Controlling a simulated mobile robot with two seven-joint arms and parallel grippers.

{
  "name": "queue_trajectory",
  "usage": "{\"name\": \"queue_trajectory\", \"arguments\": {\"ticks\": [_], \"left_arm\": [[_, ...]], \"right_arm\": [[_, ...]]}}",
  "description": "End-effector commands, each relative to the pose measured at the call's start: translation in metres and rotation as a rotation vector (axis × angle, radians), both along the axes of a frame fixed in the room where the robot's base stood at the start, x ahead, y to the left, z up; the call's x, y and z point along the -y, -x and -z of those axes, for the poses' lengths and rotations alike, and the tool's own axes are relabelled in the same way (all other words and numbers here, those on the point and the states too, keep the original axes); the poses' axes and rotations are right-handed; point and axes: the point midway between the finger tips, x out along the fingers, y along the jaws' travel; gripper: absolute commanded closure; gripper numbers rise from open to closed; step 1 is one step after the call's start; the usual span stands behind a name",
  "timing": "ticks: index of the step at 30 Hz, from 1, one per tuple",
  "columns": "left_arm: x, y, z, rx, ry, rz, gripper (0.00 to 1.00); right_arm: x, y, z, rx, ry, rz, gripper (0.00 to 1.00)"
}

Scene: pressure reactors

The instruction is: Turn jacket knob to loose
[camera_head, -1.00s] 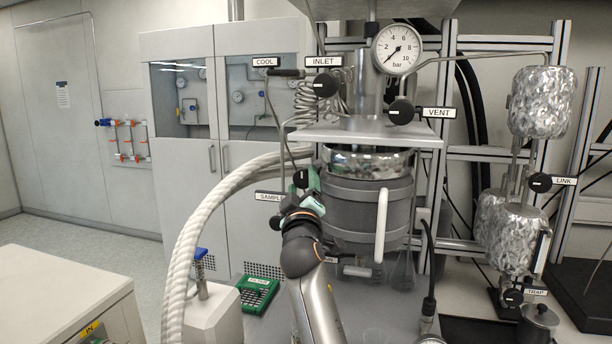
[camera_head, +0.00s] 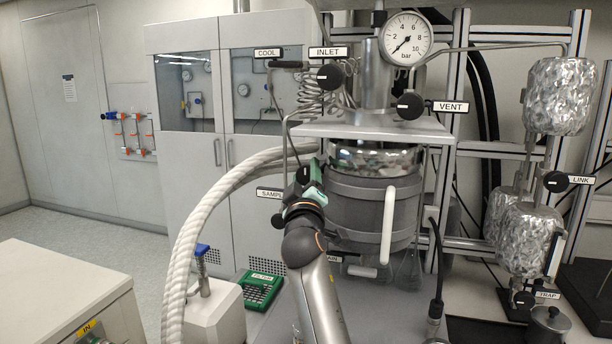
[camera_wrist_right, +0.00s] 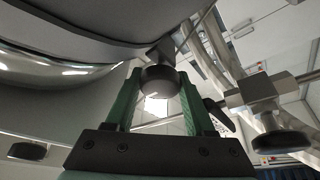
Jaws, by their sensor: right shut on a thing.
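The reactor vessel (camera_head: 366,206) wears a dark grey jacket under its polished lid rim (camera_head: 375,158). My right gripper (camera_head: 312,180) is at the left side of the vessel, near the SAMPLE label (camera_head: 270,193). In the right wrist view, its green fingers stand on both sides of a round black knob (camera_wrist_right: 160,80), shut on it. The knob sits on a stem beside the curved jacket. In the head view the gripper largely hides this knob. I see no label naming a jacket knob, and its setting cannot be read. My left gripper is not in view.
A thick white hose (camera_head: 192,235) arches left of my right arm. INLET knob (camera_head: 330,76) and VENT knob (camera_head: 410,106) stand above the vessel. Another black knob (camera_wrist_right: 280,142) hangs right of the gripper in the wrist view. A white handle (camera_head: 388,225) fronts the vessel.

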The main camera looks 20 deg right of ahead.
Motion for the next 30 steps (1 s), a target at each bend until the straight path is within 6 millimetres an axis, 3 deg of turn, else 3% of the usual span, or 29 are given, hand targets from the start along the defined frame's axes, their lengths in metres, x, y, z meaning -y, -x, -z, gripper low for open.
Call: {"name": "queue_trajectory", "arguments": {"ticks": [1, 10, 20, 30], "left_arm": [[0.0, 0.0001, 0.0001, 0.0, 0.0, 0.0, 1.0], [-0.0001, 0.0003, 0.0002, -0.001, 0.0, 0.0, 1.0], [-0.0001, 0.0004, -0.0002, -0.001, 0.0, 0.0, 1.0], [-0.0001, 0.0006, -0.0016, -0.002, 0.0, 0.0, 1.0]], "right_arm": [[0.0002, 0.0, 0.0, 0.0, 0.0, 0.0, 0.67], [0.0004, 0.0, 0.0, 0.0, 0.0, 0.0, 1.0], [0.0007, 0.0, -0.0004, -0.024, 0.04, 0.001, 1.0], [0.0016, -0.0001, -0.0005, -0.156, 0.236, 0.003, 1.0]]}}
